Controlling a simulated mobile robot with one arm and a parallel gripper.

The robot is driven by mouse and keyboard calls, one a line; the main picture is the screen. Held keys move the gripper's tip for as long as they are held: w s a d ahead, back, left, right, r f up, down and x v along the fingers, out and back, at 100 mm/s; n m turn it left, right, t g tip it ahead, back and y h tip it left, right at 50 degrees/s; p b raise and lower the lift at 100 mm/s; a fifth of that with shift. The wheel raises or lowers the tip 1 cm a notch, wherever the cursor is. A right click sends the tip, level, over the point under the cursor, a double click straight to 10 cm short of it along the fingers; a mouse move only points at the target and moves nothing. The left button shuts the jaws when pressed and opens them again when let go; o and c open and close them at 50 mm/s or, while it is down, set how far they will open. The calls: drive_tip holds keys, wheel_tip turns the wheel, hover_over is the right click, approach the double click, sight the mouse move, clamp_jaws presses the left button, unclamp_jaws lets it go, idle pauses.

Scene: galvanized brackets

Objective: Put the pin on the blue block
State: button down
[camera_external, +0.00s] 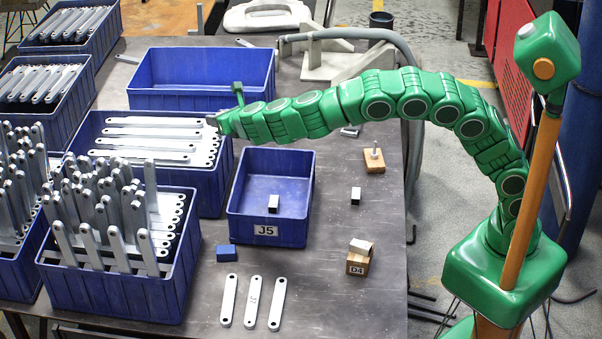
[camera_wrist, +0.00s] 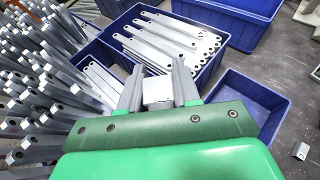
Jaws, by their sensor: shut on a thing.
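The blue block (camera_external: 226,253) lies on the table in front of the J5 bin in the external view. A thin pale pin (camera_external: 374,148) stands upright on a small wooden block (camera_external: 374,162) at the right of the table. My gripper (camera_external: 212,121) is far to the left of that pin, over the bin of flat brackets. In the wrist view my gripper (camera_wrist: 158,75) is shut on a pale grey piece (camera_wrist: 157,92), partly hidden by the fingers; I cannot tell exactly what it is. The blue block is not identifiable in the wrist view.
The J5 bin (camera_external: 268,235) holds a small metal block (camera_external: 273,204). A wooden D4 block (camera_external: 358,265) carries a pale block (camera_external: 361,246). Another small block (camera_external: 355,196) stands nearby. Bins of upright brackets (camera_external: 115,290) crowd the left. Several loose brackets (camera_external: 253,302) lie in front.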

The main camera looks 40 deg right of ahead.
hover_over(223, 246)
drive_tip(key=shift+f, duration=19.75)
drive_tip(key=shift+f, duration=0.15)
drive_tip(key=c, duration=1.1)
unclamp_jaws()
